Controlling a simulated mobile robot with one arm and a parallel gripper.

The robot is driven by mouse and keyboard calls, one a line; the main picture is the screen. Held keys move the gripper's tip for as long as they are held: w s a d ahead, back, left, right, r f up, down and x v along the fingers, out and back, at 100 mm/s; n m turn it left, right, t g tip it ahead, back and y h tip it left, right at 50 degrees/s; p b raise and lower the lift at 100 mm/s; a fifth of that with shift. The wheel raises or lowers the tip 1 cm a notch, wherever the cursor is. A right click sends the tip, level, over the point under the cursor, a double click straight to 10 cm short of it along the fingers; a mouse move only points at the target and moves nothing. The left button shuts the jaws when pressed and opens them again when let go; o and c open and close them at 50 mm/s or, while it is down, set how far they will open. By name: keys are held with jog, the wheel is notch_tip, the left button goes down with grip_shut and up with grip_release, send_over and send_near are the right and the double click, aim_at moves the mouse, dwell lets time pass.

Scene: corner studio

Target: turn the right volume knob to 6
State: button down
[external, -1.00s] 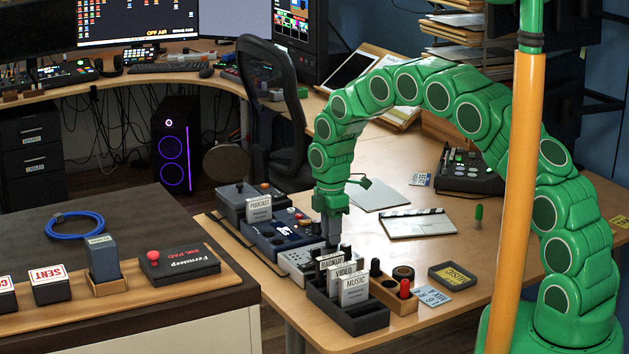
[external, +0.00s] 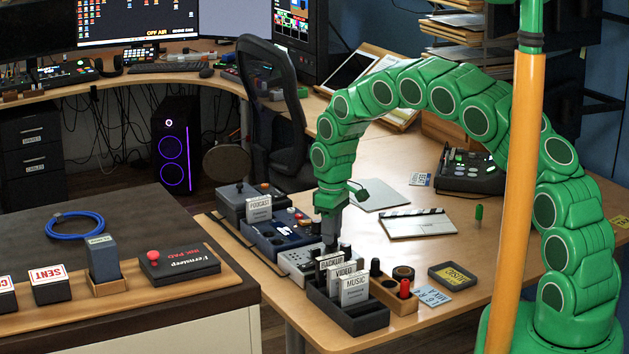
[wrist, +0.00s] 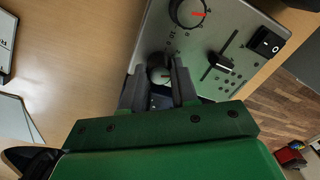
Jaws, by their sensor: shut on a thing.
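A grey metal control panel (external: 291,260) lies on the wooden desk; it also shows in the wrist view (wrist: 205,50). My gripper (external: 332,241) points down at the panel's right end in the external view. In the wrist view my gripper (wrist: 160,80) is shut on a small round knob (wrist: 160,74) with a red pointer line; the fingers hide part of it. The scale numbers around it are too small and covered to read. A second, larger black knob (wrist: 188,12) with a red pointer sits farther along the panel, apart from the fingers.
The panel also bears a slider (wrist: 221,66) and a black rocker switch (wrist: 268,42). A dark card rack (external: 345,312) stands close in front of my gripper. A blue device (external: 275,238) lies to the left. The desk to the right holds a clapperboard (external: 418,223).

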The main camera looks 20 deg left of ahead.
jog(key=m, duration=0.3)
jog(key=shift+m, duration=2.2)
jog(key=c, duration=0.9)
grip_release()
jog(key=shift+o, duration=0.2)
jog(key=shift+r, duration=0.1)
notch_tip(320, 180, up, 8)
jog(key=shift+w+d+f, duration=0.1)
